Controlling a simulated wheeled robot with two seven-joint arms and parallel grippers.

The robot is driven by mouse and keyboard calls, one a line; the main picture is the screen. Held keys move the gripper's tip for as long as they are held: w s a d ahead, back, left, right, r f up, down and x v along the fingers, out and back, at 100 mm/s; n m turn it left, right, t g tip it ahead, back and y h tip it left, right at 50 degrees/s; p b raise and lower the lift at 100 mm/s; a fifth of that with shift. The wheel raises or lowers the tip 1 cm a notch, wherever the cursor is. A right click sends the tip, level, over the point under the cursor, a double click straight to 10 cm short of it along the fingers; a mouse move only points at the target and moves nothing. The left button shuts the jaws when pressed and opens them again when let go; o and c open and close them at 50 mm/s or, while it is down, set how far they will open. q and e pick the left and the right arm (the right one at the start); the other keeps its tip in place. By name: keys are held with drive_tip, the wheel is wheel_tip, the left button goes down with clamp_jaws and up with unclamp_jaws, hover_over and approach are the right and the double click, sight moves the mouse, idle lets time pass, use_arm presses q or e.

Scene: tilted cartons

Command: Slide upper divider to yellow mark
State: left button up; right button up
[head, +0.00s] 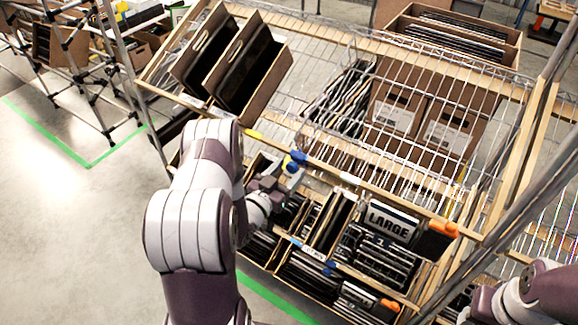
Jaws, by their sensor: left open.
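A yellow mark (253,134) shows on the wooden rail between the shelves, just right of my left forearm. A blue piece (299,156) sits on the same rail to its right, perhaps part of the upper divider; the divider's body cannot be told apart clearly. My left gripper (288,181) is just below the blue piece, over the left end of the lower shelf. It is open; whether it touches the blue piece cannot be told. My right arm (535,292) comes in at the bottom right; its gripper is mostly cut off or hidden.
The lower tilted shelf holds cartons with dark sleeves, a LARGE label (389,222) and orange pieces (443,228). Brown cartons (247,65) stand on the upper wire shelf. A metal post (500,185) rises at the right. Open floor (75,215) lies at the left.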

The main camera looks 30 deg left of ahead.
use_arm(q)
drive_tip(key=shift+w, duration=0.45)
drive_tip(key=shift+c, duration=1.2)
clamp_jaws()
drive_tip(key=shift+a+f, duration=0.1)
drive_tip(key=shift+a, duration=0.4)
drive_tip(key=a+b, duration=0.2)
drive_tip(key=a, duration=0.2)
drive_tip(key=a+b, duration=0.2)
drive_tip(key=a, duration=0.3)
drive_tip(key=w+a+b, duration=0.1)
drive_tip(key=a+b, duration=0.1)
drive_tip(key=a, duration=0.3)
drive_tip(key=shift+a, duration=0.1)
drive_tip(key=shift+r, duration=0.2)
